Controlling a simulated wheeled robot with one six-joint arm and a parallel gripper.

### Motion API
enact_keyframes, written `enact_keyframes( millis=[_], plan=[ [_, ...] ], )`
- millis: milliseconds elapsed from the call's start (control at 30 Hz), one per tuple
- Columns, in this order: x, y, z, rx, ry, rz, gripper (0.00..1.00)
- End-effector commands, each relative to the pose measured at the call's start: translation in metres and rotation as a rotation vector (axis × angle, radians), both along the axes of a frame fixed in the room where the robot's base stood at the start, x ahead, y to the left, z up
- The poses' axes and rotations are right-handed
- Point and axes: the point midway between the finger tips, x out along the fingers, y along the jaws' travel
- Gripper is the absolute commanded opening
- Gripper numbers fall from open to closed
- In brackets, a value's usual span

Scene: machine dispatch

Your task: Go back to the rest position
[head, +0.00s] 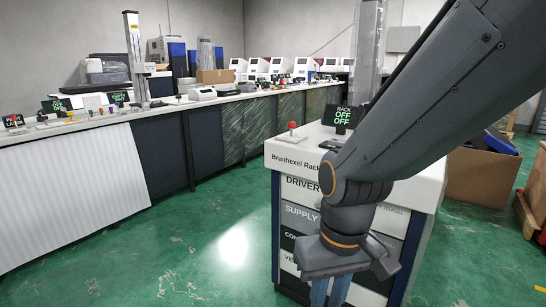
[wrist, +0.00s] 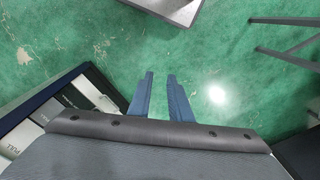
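My gripper (head: 331,292) hangs pointing down in front of the Brunhexel rack cabinet (head: 289,235), in the lower middle of the head view. Only the upper part of its blue fingers shows there. In the wrist view both blue fingers (wrist: 161,98) show whole, with a gap between them and only green floor beyond. My gripper is open and holds nothing. My arm crosses the right side of the head view and hides part of the cabinet.
A long workbench (head: 165,110) with machines runs along the left and back. A cardboard box (head: 482,178) stands at right. Green floor (head: 190,250) is clear at left.

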Motion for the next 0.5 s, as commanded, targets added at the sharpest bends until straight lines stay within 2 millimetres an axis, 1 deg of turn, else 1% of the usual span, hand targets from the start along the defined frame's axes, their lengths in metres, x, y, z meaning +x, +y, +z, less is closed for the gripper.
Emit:
enact_keyframes(
  millis=[33, 233, 500],
  plan=[
    [-0.003, -0.008, 0.018, -0.005, 0.005, -0.022, 0.18],
    [-0.007, -0.036, 0.053, -0.022, 0.012, -0.094, 0.18],
    [-0.016, -0.075, 0.100, -0.041, 0.025, -0.187, 0.18]
  ],
)
